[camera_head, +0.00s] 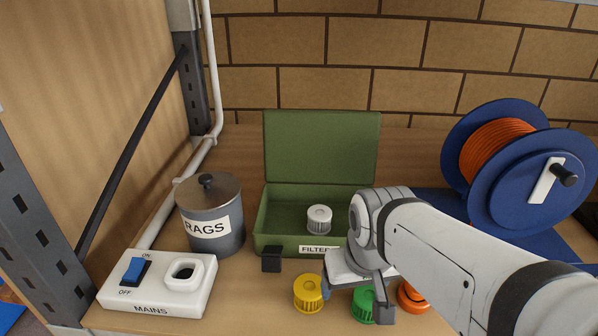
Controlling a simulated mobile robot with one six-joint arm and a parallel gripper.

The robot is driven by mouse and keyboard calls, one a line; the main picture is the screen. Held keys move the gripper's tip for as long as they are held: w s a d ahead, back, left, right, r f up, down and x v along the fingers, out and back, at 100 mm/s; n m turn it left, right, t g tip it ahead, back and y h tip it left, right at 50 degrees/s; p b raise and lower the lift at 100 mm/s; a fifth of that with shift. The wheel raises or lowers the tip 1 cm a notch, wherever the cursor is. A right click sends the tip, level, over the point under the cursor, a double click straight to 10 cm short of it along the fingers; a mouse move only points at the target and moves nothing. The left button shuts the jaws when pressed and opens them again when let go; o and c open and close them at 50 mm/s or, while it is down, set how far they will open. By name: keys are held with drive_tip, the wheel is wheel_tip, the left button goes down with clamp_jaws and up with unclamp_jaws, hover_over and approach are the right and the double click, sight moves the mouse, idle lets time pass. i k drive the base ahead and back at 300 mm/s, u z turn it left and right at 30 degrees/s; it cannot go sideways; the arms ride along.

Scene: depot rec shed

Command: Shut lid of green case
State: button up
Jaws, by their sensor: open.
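The green case (322,152) stands on the bench with its lid raised upright at the back. Its tray is open toward me, and a white ribbed cap (319,219) is inside. A label, partly hidden by my gripper, is on its front. My gripper (355,297) is open in front of the case's right front corner, low above the bench. It appears to hold nothing. My arm reaches in from the lower right and hides the case's right front corner.
A yellow cap (308,294), a green cap (363,304) and an orange cap (412,297) lie around my gripper. A small black block (271,259) is at the case's front left. Left are a RAGS tin (211,216) and MAINS switch box (157,285); right, a blue cable reel (515,180).

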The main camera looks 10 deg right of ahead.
sight(300, 147)
drive_tip(key=z, duration=0.1)
drive_tip(key=k, duration=0.5)
drive_tip(key=u, duration=0.95)
drive_tip(key=k, duration=0.7)
drive_tip(key=z, duration=1.1)
drive_tip(key=i, duration=1)
drive_tip(key=z, duration=0.05)
